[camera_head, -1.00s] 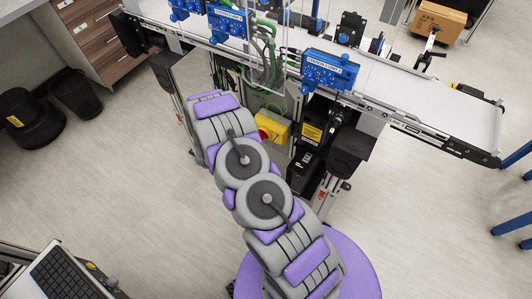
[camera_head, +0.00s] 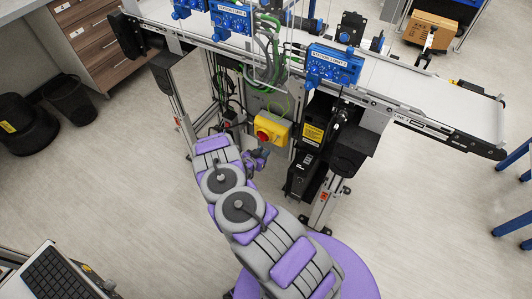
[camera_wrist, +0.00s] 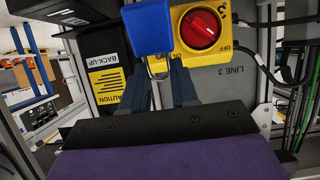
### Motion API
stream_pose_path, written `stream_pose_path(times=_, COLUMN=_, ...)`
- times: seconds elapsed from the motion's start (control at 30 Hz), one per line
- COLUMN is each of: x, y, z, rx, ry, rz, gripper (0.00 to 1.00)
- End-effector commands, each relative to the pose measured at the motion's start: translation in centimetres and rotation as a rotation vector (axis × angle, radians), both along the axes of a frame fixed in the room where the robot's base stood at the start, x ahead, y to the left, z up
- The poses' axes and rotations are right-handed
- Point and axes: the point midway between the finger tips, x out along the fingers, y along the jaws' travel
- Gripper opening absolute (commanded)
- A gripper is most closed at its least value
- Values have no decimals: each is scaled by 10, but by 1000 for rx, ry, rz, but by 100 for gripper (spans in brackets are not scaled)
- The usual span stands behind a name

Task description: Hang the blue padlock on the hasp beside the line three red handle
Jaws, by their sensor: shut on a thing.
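The blue padlock (camera_wrist: 148,28) shows at the top of the wrist view, with its metal shackle (camera_wrist: 156,68) toward the bottom of the picture. My gripper (camera_wrist: 158,75) is shut on it, its dark fingers on either side of the shackle. The padlock overlaps the left part of the yellow switch box with the red handle (camera_wrist: 200,27); I cannot tell whether they touch. "LINE 3" is marked on the grey panel close by. In the head view, the red handle (camera_head: 263,135) is clear, and my gripper (camera_head: 257,159) is just below and left of it. The hasp cannot be made out.
A black back-up unit (camera_wrist: 105,62) with a yellow caution label stands beside the switch box; it also shows in the head view (camera_head: 304,165). Dark and green cables (camera_wrist: 300,105) run along the other side. The conveyor (camera_head: 440,95) is above; open floor lies in front.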

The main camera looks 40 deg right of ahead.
Motion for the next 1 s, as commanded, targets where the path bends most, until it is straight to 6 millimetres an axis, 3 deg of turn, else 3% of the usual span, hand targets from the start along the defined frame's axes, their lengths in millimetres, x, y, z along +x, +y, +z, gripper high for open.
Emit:
stream_pose_path(times=0.3, x=4, y=-33, z=-10, rx=23, ry=2, rz=-6, gripper=0)
stream_pose_path(times=0.7, x=15, y=-39, z=-4, rx=2, ry=-2, rz=-2, gripper=0)
stream_pose_path(times=1.0, x=21, y=-63, z=-11, rx=16, ry=-1, rz=-2, gripper=0)
